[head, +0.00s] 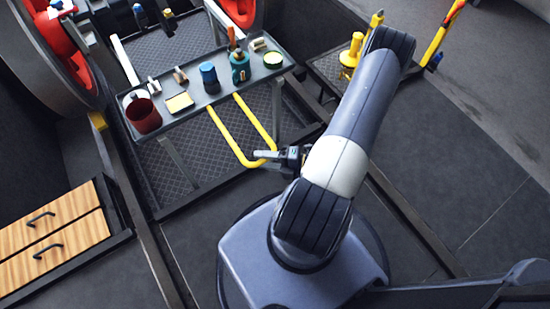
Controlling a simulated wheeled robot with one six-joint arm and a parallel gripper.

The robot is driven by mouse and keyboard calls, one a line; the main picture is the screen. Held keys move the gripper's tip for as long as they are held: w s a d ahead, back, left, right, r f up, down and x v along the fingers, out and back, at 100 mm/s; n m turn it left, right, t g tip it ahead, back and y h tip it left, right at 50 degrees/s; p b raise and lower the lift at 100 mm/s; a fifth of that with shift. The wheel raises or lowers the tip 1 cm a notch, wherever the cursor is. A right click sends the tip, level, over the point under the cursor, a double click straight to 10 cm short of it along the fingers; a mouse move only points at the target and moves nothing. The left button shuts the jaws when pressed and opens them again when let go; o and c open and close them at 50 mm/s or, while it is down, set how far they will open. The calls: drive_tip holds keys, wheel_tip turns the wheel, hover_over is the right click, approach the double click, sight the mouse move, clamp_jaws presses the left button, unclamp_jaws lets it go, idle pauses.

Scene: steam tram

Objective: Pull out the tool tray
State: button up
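The tool tray (209,97) is a grey raised tray on legs, in the upper middle of the head view. It holds a red cup (143,115), a yellow-topped block (180,103), a blue can (209,77), a teal bottle (240,66) and a green-rimmed tin (273,61). A yellow U-shaped handle (233,147) extends from its front edge toward me. My gripper (267,155) is at the right corner of the handle's near end. Its fingers overlap the handle in the picture. My arm hides part of the gripper, and whether the fingers are closed around the bar is unclear.
A wooden drawer unit (52,232) with dark handles stands at the lower left. Red wheels (62,45) are at the upper left. A yellow lever (443,35) and a yellow fitting (351,52) stand at the upper right. Dark floor rails run beside my base. Open floor lies at right.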

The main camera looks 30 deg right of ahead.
drive_tip(key=p+v, duration=0.1)
drive_tip(key=v, duration=0.9)
drive_tip(key=shift+s+d+p, duration=0.25)
drive_tip(key=shift+p, duration=0.05)
drive_tip(key=shift+r, duration=0.1)
drive_tip(key=shift+b+x, duration=0.85)
drive_tip(key=shift+x, duration=4.65)
